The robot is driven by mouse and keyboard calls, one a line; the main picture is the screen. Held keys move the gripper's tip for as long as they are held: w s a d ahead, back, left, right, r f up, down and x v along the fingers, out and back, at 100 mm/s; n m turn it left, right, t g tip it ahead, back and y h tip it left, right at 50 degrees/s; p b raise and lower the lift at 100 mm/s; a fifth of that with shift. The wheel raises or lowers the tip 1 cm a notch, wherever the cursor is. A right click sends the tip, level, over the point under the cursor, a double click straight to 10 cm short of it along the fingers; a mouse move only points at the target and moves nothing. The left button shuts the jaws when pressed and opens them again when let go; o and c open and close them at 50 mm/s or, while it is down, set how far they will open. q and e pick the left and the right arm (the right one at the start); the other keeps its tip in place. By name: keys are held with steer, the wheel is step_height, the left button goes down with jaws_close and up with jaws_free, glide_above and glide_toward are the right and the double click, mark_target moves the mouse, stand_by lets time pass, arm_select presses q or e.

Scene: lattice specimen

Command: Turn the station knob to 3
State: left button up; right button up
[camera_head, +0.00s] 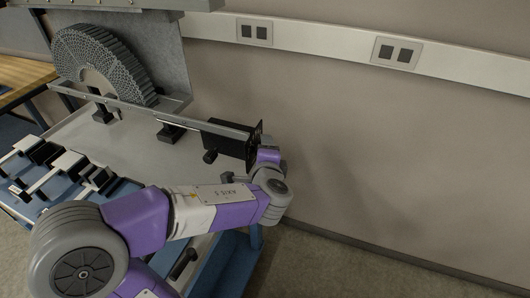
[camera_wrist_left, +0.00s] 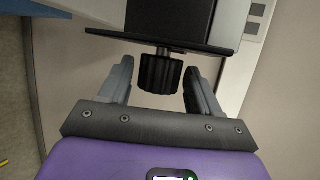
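The station knob (camera_wrist_left: 160,74) is black and ribbed, on a short shaft from a dark plate (camera_wrist_left: 160,42) in the left wrist view. My left gripper (camera_wrist_left: 158,68) is open, with one finger on each side of the knob and visible gaps between. The knob's number marks do not show. In the head view the black station box (camera_head: 228,138) sits at the right end of a metal rail. My left gripper (camera_head: 268,155) is at its right end, mostly hidden by my wrist, and the knob cannot be made out there. My right gripper is not in view.
A grey bench top (camera_head: 135,145) carries a large honeycomb lattice arc (camera_head: 105,62) at the back. Several white-and-black clamps (camera_head: 55,170) lie at the left on blue. A second small black knob (camera_head: 209,156) is on the box's near side. The wall lies close behind.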

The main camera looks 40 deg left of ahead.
arm_select(q)
steer(key=shift+o, duration=0.8)
steer(key=p+v, duration=0.2)
steer(key=v, duration=0.5)
steer(key=shift+s+d, duration=0.2)
steer(key=shift+s, duration=0.05)
